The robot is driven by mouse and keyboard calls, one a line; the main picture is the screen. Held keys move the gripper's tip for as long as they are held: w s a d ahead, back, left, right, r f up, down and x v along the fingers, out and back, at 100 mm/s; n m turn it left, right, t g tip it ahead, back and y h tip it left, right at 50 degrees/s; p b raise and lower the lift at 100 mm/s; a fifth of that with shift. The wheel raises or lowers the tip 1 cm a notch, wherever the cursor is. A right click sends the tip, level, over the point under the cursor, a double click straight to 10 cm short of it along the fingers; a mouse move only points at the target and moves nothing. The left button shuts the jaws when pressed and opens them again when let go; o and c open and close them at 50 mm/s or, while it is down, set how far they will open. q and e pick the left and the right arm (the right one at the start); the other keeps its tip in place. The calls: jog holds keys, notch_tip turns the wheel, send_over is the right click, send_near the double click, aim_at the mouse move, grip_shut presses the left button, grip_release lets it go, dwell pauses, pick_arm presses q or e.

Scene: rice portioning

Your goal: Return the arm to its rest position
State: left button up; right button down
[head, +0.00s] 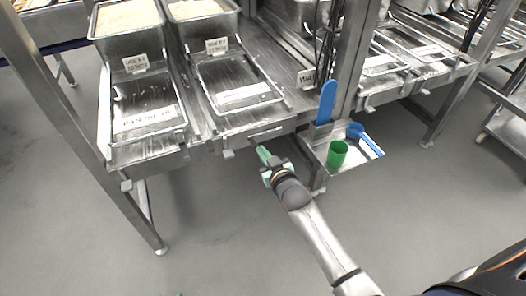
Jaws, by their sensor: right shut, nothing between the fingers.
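My right gripper (264,157) shows in the middle of the head view, at the end of my right arm, which comes in from the lower right. It is shut with nothing in it. It is in front of the metal workstation's front edge, to the left of a small tray (363,157). My left gripper is out of view.
The small tray holds a green cup (337,153), a blue scoop (357,131) and an upright blue paddle (326,101). Two labelled pans (146,110) (235,86) lie on the counter, with rice containers (124,20) (201,12) behind. The grey floor (230,240) is clear.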

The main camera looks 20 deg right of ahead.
pick_arm(q)
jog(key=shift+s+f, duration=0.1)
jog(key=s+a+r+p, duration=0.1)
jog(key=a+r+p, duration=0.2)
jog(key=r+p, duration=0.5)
jog(key=p, duration=0.3)
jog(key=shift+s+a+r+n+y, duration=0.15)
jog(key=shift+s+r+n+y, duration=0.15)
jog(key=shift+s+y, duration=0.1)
pick_arm(e)
jog(key=s+a+g+y, duration=0.1)
jog(key=s+a+g, duration=0.1)
jog(key=s, duration=1.2)
jog(key=s+a+f+g+y, duration=0.1)
jog(key=s+g, duration=0.3)
jog(key=s, duration=1.1)
jog(key=shift+a+f+n, duration=0.25)
jog(key=shift+a+n, duration=0.05)
jog(key=shift+a, duration=0.5)
jog(key=c, duration=1.5)
grip_release()
